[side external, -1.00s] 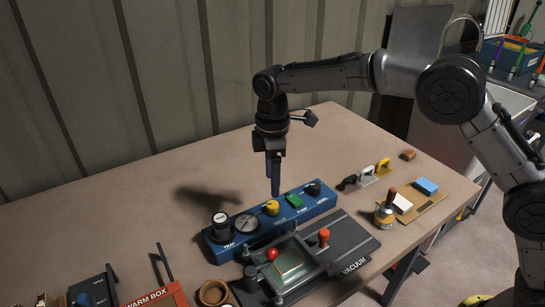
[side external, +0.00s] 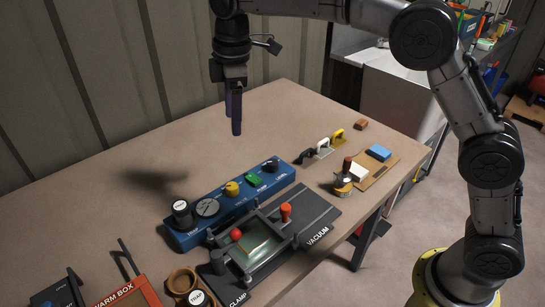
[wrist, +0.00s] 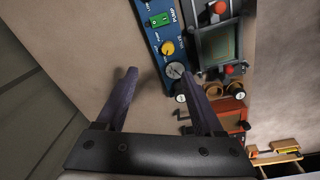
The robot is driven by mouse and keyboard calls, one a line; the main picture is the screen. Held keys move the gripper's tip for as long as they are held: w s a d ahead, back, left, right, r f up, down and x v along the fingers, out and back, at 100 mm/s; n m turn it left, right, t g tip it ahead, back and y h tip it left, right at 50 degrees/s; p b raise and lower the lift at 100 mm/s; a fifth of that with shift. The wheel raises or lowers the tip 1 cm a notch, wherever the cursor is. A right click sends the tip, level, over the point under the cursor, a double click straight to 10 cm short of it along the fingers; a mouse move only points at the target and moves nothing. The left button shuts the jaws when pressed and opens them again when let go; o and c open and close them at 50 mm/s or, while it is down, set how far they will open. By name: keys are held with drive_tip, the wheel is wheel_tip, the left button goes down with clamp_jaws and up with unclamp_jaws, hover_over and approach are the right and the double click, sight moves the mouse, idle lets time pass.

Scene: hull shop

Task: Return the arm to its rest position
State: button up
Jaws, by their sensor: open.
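My gripper (side external: 234,112) hangs pointing down, empty, in the air above the back part of the table. In the wrist view its two fingers (wrist: 165,90) stand wide apart with nothing between them. Below it is the blue control box (side external: 213,228) with a yellow knob (side external: 232,188), a green switch (side external: 254,180), a gauge and dark knobs. The gripper is well clear of the box and touches nothing.
In front of the box is the vacuum clamp fixture (side external: 318,214) with red knobs. A warm box (side external: 130,296) stands at the front left. Handled tools (side external: 322,148) and a wooden board (side external: 384,169) lie at the right. The table's back left is bare.

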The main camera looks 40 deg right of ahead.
drive_tip(key=s+d+r+m+t, duration=0.2)
drive_tip(key=s+d+r, duration=0.4)
drive_tip(key=s, duration=0.2)
drive_tip(key=s+d+r+m+t, duration=0.1)
drive_tip(key=s+d+r+m, duration=0.1)
drive_tip(key=s+d+r, duration=0.55)
drive_tip(key=s+d+f+m+t, duration=0.1)
drive_tip(key=s+d+f+m, duration=0.1)
drive_tip(key=s+f+m, duration=0.7)
drive_tip(key=s+f, duration=0.6)
drive_tip(key=s, duration=0.2)
drive_tip(key=shift+s+d+t, duration=0.3)
drive_tip(key=shift+s+d, duration=0.05)
